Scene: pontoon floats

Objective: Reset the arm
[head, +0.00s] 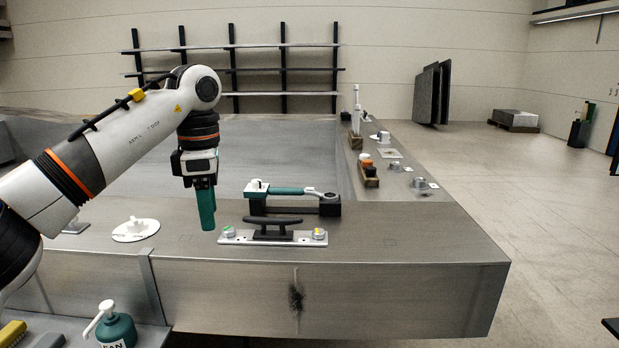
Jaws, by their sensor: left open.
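My left arm comes in from the left and bends down over the metal deck (430,235). My left gripper (204,190) points downward and is open, left of a black cleat (272,228) on a light plate. An upright teal piece (207,212) shows directly below the jaws; I cannot tell whether it is part of the fingers or a separate thing. A teal-handled wrench (290,191) lies across a black holder (327,207) behind the cleat. My right gripper is out of view.
A white round disc with a knob (136,230) lies left of the gripper. A teal pump bottle (117,328) stands at the lower left. Small parts and wooden blocks (370,178) line the deck's right side. The floor at right is mostly clear.

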